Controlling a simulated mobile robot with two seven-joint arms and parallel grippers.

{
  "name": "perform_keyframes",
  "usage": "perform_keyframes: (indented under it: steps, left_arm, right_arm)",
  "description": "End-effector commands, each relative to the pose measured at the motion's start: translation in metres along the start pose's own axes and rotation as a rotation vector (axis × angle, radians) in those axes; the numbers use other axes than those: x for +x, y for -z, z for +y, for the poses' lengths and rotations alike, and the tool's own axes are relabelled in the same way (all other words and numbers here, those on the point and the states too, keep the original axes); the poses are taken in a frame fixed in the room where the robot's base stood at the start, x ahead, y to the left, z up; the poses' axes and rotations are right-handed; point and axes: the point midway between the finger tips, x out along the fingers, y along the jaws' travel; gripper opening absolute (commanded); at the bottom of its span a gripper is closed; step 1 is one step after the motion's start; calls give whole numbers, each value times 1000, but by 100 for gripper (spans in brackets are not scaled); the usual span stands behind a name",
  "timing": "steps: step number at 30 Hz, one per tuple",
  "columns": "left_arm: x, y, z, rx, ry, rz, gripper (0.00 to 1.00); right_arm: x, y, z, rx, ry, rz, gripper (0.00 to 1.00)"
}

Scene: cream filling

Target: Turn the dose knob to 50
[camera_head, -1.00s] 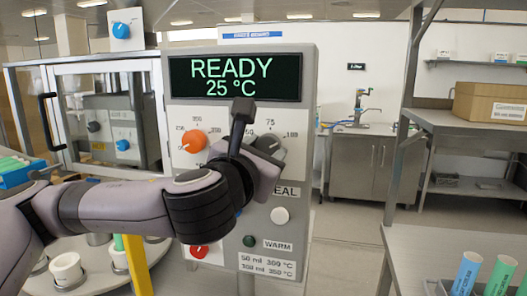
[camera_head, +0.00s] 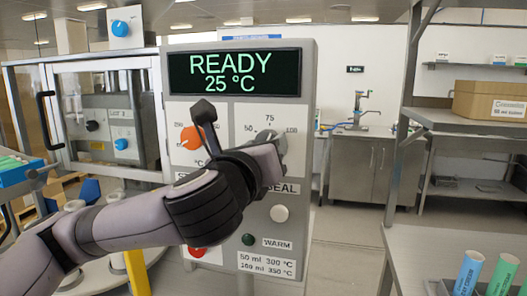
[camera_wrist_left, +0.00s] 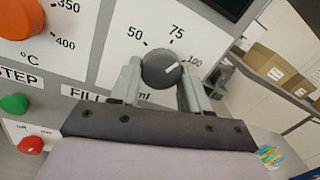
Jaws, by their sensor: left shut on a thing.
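The dose knob (camera_wrist_left: 161,66) is a round dark grey knob on the white plate marked 50, 75 and 100, with "FILL" and "ml" partly visible below. Its white pointer line aims toward the 100 mark in the left wrist view. My left gripper (camera_wrist_left: 160,77) is shut on the knob, one finger on each side. In the head view the knob (camera_head: 272,141) is partly hidden by my left gripper (camera_head: 272,162), which reaches the panel from the lower left. My right gripper is not in view.
The grey machine panel (camera_head: 308,120) has a display (camera_head: 235,75) reading READY 25 °C. An orange temperature knob (camera_head: 191,137) is left of the dose knob. A white button (camera_head: 279,213) and a dark green button (camera_head: 248,239) sit below. A shelf unit (camera_head: 455,122) stands at the right.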

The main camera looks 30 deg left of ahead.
Motion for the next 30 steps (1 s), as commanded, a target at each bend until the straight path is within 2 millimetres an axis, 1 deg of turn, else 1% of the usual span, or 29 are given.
perform_keyframes:
  steps: [12,30]
  left_arm:
    - [0,1,-2,-398,-11,-31,16]
    - [0,0,-4,-967,-27,-72,16]
  right_arm:
    - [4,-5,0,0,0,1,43]
    - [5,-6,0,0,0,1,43]
